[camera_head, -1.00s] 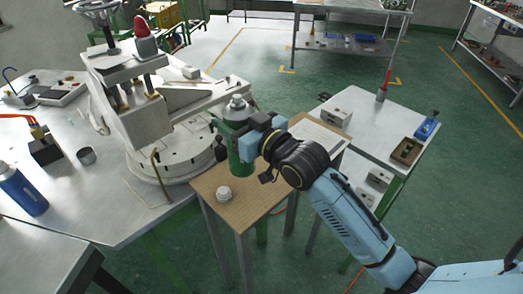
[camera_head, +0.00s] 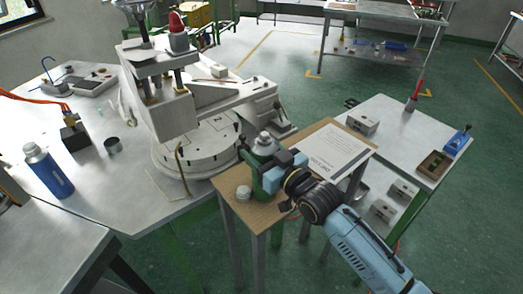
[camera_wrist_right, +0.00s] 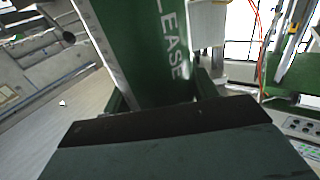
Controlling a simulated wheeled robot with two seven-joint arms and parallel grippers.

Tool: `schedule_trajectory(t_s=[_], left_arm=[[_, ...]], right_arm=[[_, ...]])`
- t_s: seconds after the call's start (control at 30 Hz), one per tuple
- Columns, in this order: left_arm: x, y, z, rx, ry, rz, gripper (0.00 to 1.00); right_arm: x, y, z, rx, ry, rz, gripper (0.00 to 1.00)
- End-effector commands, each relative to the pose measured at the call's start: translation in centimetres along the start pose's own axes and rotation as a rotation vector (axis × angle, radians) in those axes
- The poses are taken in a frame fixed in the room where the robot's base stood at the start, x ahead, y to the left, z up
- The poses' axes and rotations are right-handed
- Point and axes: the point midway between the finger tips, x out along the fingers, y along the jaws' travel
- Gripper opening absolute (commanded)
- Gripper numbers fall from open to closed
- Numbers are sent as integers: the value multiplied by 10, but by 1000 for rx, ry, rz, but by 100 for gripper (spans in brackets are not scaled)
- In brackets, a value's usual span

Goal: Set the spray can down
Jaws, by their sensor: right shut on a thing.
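The spray can (camera_head: 264,149) is a green cylinder with a pale grey top. It stands roughly upright at the small wooden-topped table (camera_head: 235,207). My right gripper (camera_head: 266,172) is shut around its body from the right side. In the right wrist view the green can (camera_wrist_right: 150,50), with white lettering, fills the space past the gripper. The can's base is partly hidden by the gripper, so I cannot tell whether it touches the tabletop. My left gripper is not in view.
A small white cap-like item (camera_head: 244,192) sits beside the can at left. A printed sheet (camera_head: 334,149) covers the table's back part. The large press machine (camera_head: 190,100) stands close at left. A metal side table (camera_head: 395,137) is at right.

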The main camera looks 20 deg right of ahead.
Motion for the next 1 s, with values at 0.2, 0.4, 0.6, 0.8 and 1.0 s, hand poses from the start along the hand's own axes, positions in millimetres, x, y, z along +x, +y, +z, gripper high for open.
schedule_trajectory(t_s=[0.2, 0.4, 0.6, 0.8, 1.0], left_arm=[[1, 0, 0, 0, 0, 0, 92], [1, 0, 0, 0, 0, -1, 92], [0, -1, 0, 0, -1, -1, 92], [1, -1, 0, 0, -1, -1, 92], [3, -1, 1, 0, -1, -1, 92]], right_arm=[[0, 0, 2, 0, -1, 0, 80], [0, 0, 2, 0, -1, 0, 81], [-5, 0, -1, 0, -2, 0, 81], [-39, 0, 1, -1, -4, 0, 81], [-80, 0, 1, -1, -4, 1, 81]])
